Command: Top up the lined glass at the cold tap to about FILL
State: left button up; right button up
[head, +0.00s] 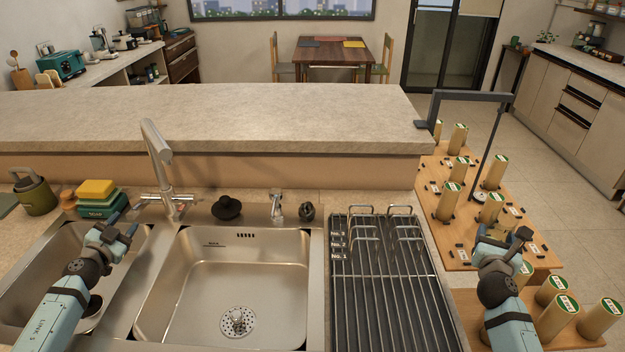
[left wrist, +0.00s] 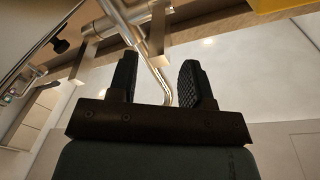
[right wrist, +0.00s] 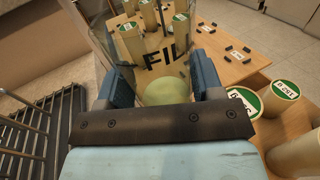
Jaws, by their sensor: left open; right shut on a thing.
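The mixer tap (head: 157,155) rises behind the sinks, its spout over the basin, with lever handles at its base. No stream shows below the spout. My left gripper (head: 128,222) is open and empty near the tap's left side. The left wrist view shows the open fingers (left wrist: 160,82) with the tap's chrome spout (left wrist: 166,92) beyond them. My right gripper (head: 512,236) is out over the right-hand boards. In the right wrist view it is shut on a clear glass (right wrist: 150,55) with dark letters "FIL". The glass has a pale green bottom; I cannot tell its water level.
The empty basin (head: 228,258) lies in the middle, with a wire drying rack (head: 385,290) on its right. Wooden boards carry several green-topped cylinders (head: 497,172). A dark frame (head: 470,97) stands behind them. A yellow sponge (head: 95,189) and a green flask (head: 36,194) sit left.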

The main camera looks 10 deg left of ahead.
aim_at(141, 204)
pick_arm(q)
jog(key=w, duration=0.5)
jog(key=shift+w, duration=0.4)
pick_arm(e)
jog(key=shift+f, duration=0.35)
